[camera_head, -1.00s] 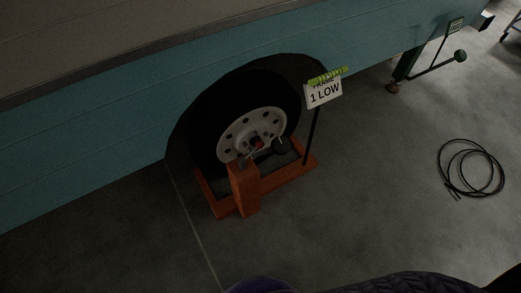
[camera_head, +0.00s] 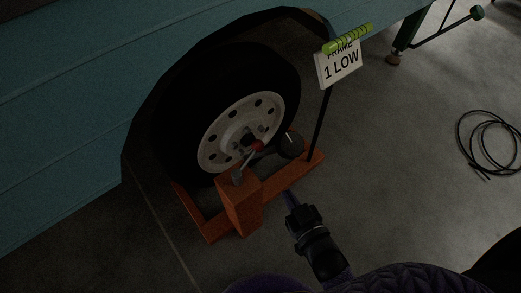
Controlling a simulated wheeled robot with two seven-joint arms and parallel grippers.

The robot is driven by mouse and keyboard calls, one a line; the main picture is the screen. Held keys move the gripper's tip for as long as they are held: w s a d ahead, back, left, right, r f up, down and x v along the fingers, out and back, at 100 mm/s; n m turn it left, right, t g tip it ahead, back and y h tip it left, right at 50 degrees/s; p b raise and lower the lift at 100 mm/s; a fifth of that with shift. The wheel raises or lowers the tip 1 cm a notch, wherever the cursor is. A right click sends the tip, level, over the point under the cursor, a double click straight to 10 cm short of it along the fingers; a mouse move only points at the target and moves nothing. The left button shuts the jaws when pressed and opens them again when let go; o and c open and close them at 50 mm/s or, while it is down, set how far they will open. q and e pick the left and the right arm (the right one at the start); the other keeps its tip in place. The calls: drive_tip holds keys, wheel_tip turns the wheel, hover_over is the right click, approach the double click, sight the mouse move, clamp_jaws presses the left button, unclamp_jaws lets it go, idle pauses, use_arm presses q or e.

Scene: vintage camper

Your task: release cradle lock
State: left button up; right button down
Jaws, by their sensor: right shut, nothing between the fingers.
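The orange wheel cradle (camera_head: 215,228) sits on the floor around the foot of the camper's black tyre (camera_head: 187,124). Its orange post (camera_head: 240,205) stands in front of the wheel. A thin lever with a red part (camera_head: 257,146) rises from the post top in front of the white hub (camera_head: 230,133). A round dark gauge-like disc (camera_head: 290,145) is right of the hub. My right gripper (camera_head: 290,197) is shut and empty, low in front of the cradle's front bar, right of the post. My left gripper is out of view.
A sign reading "FRAME 1 LOW" (camera_head: 340,65) stands on a black pole at the cradle's right corner. A coiled black hose (camera_head: 489,143) lies on the floor at right. A green jack stand (camera_head: 404,40) is at upper right. Floor between is clear.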

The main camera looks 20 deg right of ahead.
sight(261, 150)
drive_tip(key=b+x, duration=0.7)
drive_tip(key=x, duration=0.7)
drive_tip(key=shift+f, duration=0.1)
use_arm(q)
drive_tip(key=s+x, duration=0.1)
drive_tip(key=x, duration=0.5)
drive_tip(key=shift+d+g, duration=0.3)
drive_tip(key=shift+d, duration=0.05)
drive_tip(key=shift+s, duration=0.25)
